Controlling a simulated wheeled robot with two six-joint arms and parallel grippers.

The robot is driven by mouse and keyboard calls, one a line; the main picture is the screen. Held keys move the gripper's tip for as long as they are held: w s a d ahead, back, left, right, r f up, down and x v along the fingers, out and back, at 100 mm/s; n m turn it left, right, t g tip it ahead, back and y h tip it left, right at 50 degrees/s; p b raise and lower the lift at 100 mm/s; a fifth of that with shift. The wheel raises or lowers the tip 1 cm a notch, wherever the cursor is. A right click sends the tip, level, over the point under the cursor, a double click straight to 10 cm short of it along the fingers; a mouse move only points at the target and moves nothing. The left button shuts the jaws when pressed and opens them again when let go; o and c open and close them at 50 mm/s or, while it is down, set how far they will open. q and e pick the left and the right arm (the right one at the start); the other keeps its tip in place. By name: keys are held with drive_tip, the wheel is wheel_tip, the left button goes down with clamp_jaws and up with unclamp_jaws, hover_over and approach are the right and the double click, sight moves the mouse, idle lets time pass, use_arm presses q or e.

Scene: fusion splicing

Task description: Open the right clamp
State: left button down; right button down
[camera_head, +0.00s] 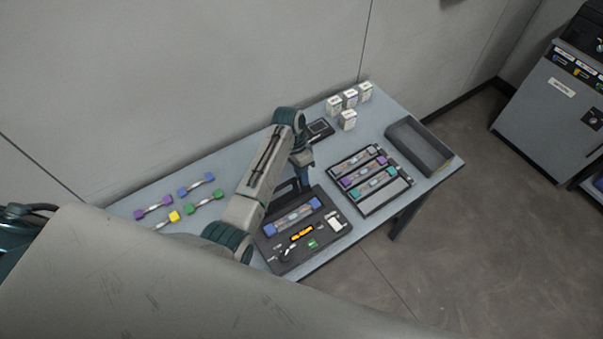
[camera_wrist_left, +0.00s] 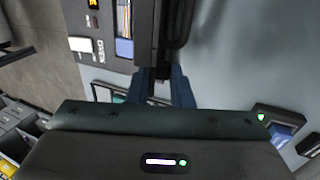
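A dark splicing board (camera_head: 284,264) lies on the table in the head view, with a long strip on it that has a blue block at each end. The right blue block (camera_head: 315,203) may be the right clamp; I cannot be sure. My left gripper (camera_head: 305,184) points down at the board's back edge, beside a dark raised part. In the left wrist view my left gripper (camera_wrist_left: 163,92) has blue fingers a little apart, with a dark part (camera_wrist_left: 172,28) reaching down to between them. Whether they touch it is unclear. My right gripper is not in view.
A dark tray (camera_head: 387,203) with several strips lies right of the board. An empty grey bin (camera_head: 424,150) stands at the table's right end. Small white boxes (camera_head: 348,120) stand at the back. Coloured connectors (camera_head: 203,200) lie at the left. A grey wall is behind.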

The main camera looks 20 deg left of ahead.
use_arm(q)
drive_tip(key=shift+s+d+r+t+y, duration=0.15)
drive_tip(key=shift+s+d+t+y, duration=0.05)
drive_tip(key=shift+t+y, duration=0.25)
drive_tip(key=shift+s+d+r+t+y, duration=0.2)
drive_tip(key=shift+t+y, duration=0.15)
drive_tip(key=shift+y, duration=0.2)
drive_tip(key=shift+w, duration=0.1)
drive_tip(key=c, duration=1.4)
unclamp_jaws()
drive_tip(key=shift+f, duration=0.1)
